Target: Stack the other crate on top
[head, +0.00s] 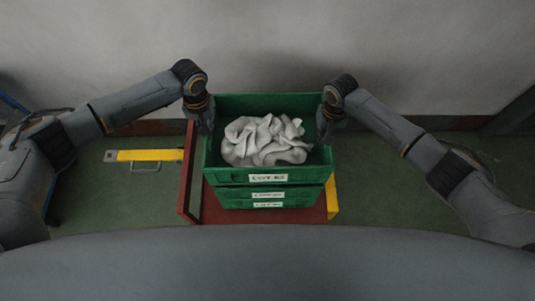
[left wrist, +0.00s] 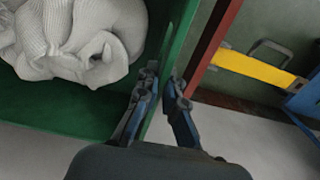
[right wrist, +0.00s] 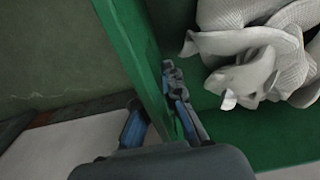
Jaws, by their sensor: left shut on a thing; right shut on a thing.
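A green crate (head: 267,169) filled with white ribbed socks (head: 265,140) is at the top of a stack in the head view. Another green crate (head: 268,203) shows under it, and both have white labels on the front. I cannot tell whether the top crate touches the one below. My left gripper (left wrist: 163,88) is shut on the top crate's left wall, one finger inside and one outside. My right gripper (right wrist: 155,95) is shut on its right wall in the same way. The socks also show in both wrist views.
The stack is over a red base (head: 220,214) with a red upright panel (head: 188,170) at its left. A yellow piece (head: 332,197) is at the right. A yellow bar (head: 146,155) with a handle is on the green floor to the left. A pale wall is behind.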

